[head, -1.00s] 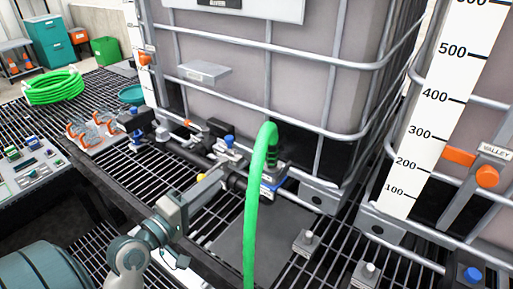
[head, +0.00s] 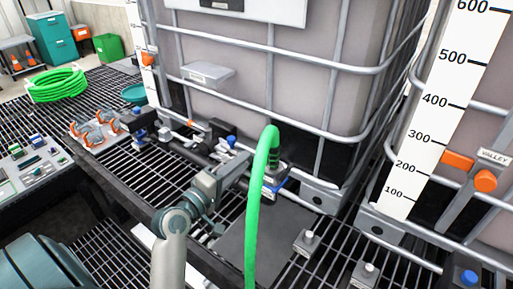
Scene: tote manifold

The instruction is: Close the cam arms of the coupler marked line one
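A green hose (head: 255,190) rises from the lower edge and bends over into a dark coupler (head: 272,163) low in front of the caged tank. A blue-edged label or part (head: 274,185) shows just below it. Any line marking is too small to read, and I cannot make out the cam arms or their position. My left gripper (head: 243,166) reaches in from the lower left, its tip just left of the hose and coupler. Its fingers are small and partly hidden, so I cannot tell contact or opening. My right gripper is not in view.
A caged tank (head: 270,75) stands behind the pipework, with blue-topped valves (head: 231,141) along the pipe. A scale board (head: 432,110) stands at right. A grey plate (head: 275,240) lies on the grating. Metal couplings (head: 93,132) sit at left, near a coiled green hose (head: 57,85).

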